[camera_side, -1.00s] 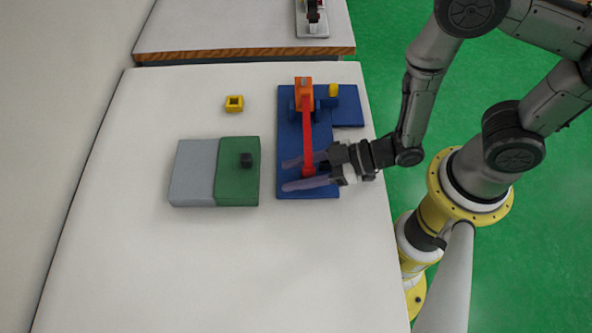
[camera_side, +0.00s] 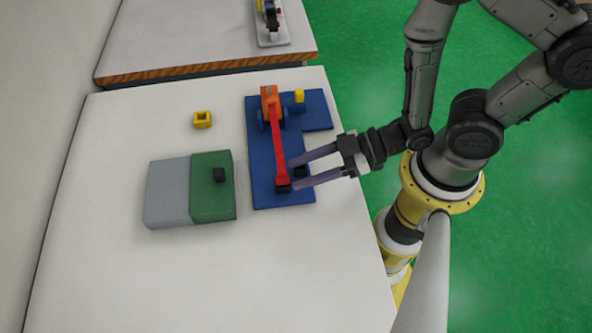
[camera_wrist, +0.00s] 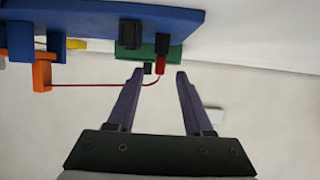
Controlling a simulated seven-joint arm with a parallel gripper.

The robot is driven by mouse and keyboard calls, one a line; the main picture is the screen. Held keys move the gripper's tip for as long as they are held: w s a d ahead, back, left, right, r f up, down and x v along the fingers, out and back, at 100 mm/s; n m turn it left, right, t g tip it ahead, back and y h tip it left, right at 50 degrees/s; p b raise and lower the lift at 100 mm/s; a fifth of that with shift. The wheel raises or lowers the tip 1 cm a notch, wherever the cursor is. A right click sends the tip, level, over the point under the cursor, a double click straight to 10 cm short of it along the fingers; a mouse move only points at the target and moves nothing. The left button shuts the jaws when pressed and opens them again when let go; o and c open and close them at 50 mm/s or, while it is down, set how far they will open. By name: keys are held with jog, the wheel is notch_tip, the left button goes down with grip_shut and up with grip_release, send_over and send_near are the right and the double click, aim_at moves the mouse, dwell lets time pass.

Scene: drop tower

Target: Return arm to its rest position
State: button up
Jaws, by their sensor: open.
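My gripper (camera_side: 291,176) is open, its two fingers pointing left above the right edge of the blue board (camera_side: 263,165). Nothing is held between the fingers. The red arm (camera_side: 278,147) runs down the blue board from the orange block (camera_side: 270,103) to a dark piece at its lower end, close to the fingertips in the side view. In the wrist view, the gripper (camera_wrist: 159,72) shows its fingers spread, with a red and black piece (camera_wrist: 161,56) beyond the gap between the tips. I cannot tell the exact height of the fingers over the board.
A grey and green block (camera_side: 213,200) with a black knob (camera_side: 219,175) stands left of the board. A small yellow square ring (camera_side: 202,119) lies on the white table (camera_side: 250,270). Another table (camera_side: 190,40) is at the back. The table's front is clear.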

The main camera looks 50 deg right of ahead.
jog(key=w+d+r+t, duration=0.2)
jog(key=w+r+t, duration=0.2)
jog(key=w+r, duration=0.65)
jog(key=w+d+r+m+t+h, duration=0.1)
jog(key=d+r+h, duration=0.25)
jog(key=r, duration=0.35)
jog(key=w+d+r+m+h, duration=0.1)
jog(key=d+r+m+h, duration=0.1)
jog(key=d+r, duration=0.35)
jog(key=s+d+r+m+g+h, duration=0.4)
jog(key=s+d+m, duration=0.15)
jog(key=s, duration=0.55)
jog(key=s+f+g, duration=0.4)
jog(key=s+f, duration=0.1)
jog(key=s, duration=0.2)
jog(key=shift+s+f+g, duration=0.2)
jog(key=shift+s+g, duration=0.2)
jog(key=shift+a+m, duration=0.1)
jog(key=shift+m, duration=0.15)
